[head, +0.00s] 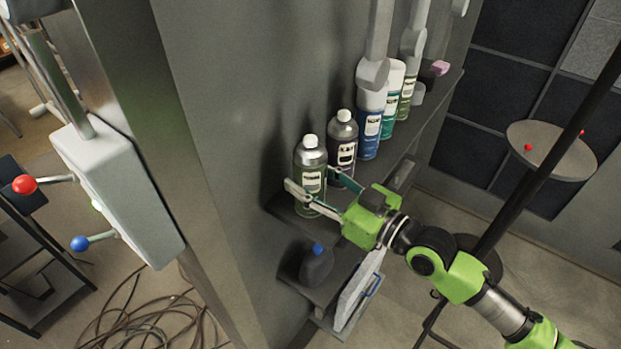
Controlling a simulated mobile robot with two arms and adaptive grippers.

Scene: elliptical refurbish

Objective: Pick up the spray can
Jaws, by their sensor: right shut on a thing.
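The spray can (311,170), green-grey with a white cap and a pale label, stands upright at the near end of a grey wall shelf. My right gripper (309,191) reaches in from the right and is shut on this can, with its fingers around the lower half. The can's lower part is partly hidden by the fingers. I cannot tell whether the can's base touches the shelf. My left gripper is not in view.
A dark can (343,143) stands close behind the held can, with blue and green cans (369,127) farther along the shelf (424,108). A dark bottle with a blue cap (316,265) is on the lower shelf. A round table (552,150) stands at right.

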